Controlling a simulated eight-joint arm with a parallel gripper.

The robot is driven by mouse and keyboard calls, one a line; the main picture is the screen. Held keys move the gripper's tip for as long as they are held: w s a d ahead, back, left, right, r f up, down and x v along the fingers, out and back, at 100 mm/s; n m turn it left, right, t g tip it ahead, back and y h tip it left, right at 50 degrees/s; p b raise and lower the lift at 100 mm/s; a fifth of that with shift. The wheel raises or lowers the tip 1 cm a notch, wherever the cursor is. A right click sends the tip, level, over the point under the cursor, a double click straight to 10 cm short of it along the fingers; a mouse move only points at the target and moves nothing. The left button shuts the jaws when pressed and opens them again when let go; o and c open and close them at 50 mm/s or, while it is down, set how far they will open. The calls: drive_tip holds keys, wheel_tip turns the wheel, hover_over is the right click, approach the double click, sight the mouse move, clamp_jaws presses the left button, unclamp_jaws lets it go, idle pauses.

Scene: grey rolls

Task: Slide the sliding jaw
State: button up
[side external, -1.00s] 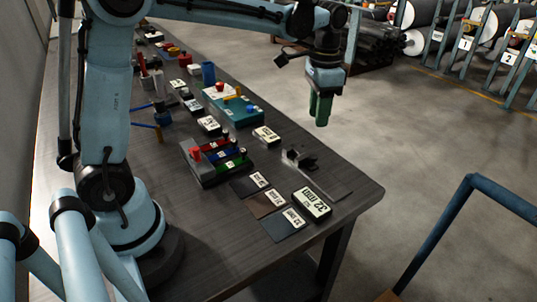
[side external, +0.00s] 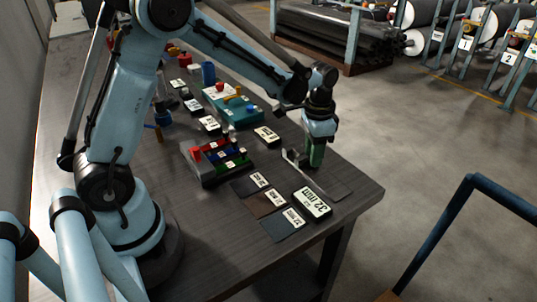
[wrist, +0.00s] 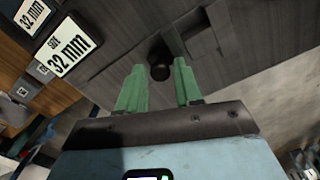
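A grey caliper-like tool (side external: 291,157) with a long thin beam lies near the right edge of the table; my gripper covers part of it. My gripper (side external: 315,164) points down over its jaw end, with green fingers. In the wrist view my gripper (wrist: 156,72) is open, with a clear gap between the fingers. A round black knob (wrist: 160,71) shows in this gap, with no visible finger contact on it. A dark block (wrist: 177,38) lies just beyond the knob. I cannot tell exactly which part is the sliding jaw.
A 32 mm label block (side external: 312,203) stands near the front corner, left of the fingers in the wrist view (wrist: 70,48). Flat labelled plates (side external: 270,202) and a tray with coloured parts (side external: 213,167) lie to the left. The floor is open beyond the table edge.

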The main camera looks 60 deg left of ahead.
clamp_jaws()
drive_tip(key=shift+d, duration=0.1)
drive_tip(key=shift+d, duration=1.35)
unclamp_jaws()
wheel_tip(320, 180, up, 12)
drive_tip(key=shift+s+r, duration=0.1)
